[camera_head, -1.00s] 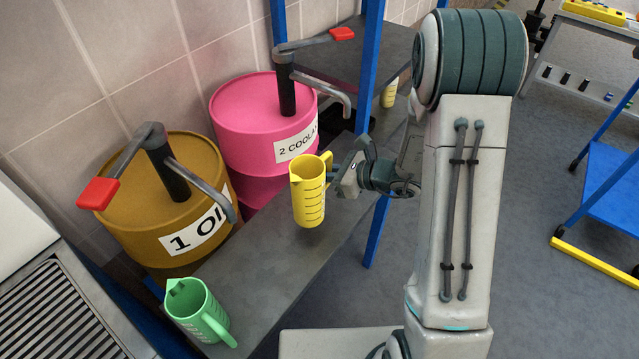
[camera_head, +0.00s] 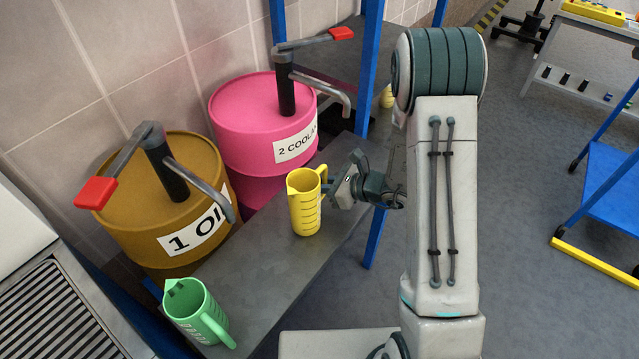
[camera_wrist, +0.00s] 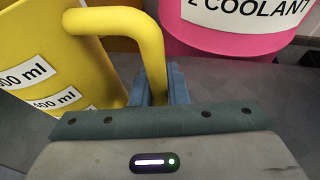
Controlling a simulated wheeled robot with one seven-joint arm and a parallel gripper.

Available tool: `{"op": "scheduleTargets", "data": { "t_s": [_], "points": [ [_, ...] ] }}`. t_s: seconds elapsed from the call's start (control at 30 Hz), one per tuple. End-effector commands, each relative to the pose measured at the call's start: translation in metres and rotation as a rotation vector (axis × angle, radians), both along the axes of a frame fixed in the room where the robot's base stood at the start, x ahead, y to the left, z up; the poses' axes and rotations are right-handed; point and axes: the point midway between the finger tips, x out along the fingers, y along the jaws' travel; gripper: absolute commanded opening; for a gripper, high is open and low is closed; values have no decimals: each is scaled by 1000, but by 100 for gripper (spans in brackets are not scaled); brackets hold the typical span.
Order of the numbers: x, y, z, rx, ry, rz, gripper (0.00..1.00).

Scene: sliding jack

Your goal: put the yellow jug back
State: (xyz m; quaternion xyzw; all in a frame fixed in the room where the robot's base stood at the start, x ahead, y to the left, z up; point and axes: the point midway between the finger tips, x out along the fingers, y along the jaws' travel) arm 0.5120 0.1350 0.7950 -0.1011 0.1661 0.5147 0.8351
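The yellow jug (camera_head: 304,208) is upright at the grey shelf (camera_head: 262,262) in front of the pink drum; I cannot tell whether its base touches the surface. My gripper (camera_head: 330,192) is at the jug's right side. In the wrist view the jug (camera_wrist: 40,65) fills the left, with ml labels, and its handle (camera_wrist: 152,60) runs down between the blue fingers (camera_wrist: 158,88) of my gripper, which look shut on it. The fingertips are partly hidden behind the handle.
A pink drum (camera_head: 245,105) labelled "2 COOLANT" and a brown drum (camera_head: 135,232) labelled "1 OIL" carry pumps with red handles. A green jug (camera_head: 192,308) stands at the front left. Another yellow container (camera_head: 387,97) is partly hidden behind my arm.

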Motion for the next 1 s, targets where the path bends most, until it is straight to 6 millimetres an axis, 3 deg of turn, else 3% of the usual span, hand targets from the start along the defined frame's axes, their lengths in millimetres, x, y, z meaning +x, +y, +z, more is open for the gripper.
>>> {"op": "scheduleTargets", "data": {
  "t_s": [0.07,0.47,1.0],
  "points": [
    [0,0,0,0,0,0,34],
    [0,0,7,0,0,1,34],
    [-43,-87,44,0,-1,-3,34]
  ]
}}
